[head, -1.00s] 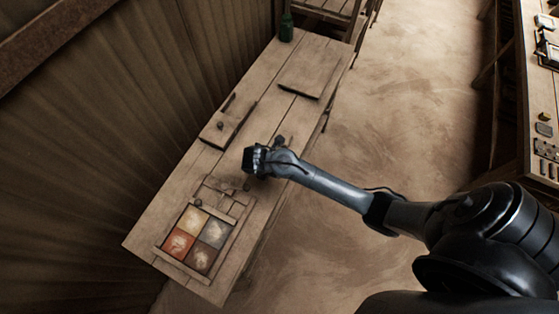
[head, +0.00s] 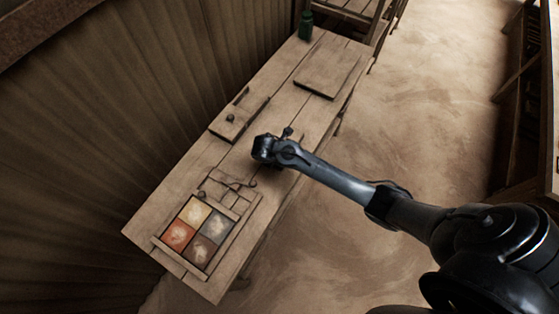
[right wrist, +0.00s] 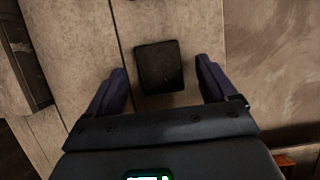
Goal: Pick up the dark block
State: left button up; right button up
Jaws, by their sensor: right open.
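The dark block (right wrist: 159,67) lies on the wooden bench in the right wrist view, a squarish, nearly black piece. My right gripper (right wrist: 161,72) is open, with one finger on each side of the block and a gap to both. Whether the fingers are down at the block's height I cannot tell. In the head view my right gripper (head: 264,150) is over the middle of the bench, and I cannot make out the block there. My left gripper is not in view.
A framed tray of four coloured tiles (head: 218,228) sits at the bench's near end. A board with a dark knob (head: 236,122), a flat board (head: 328,74) and a green bottle (head: 306,25) stand farther back. A ribbed wall borders the bench's left.

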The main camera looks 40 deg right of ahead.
jog(key=shift+x, duration=1.35)
jog(key=c, duration=1.1)
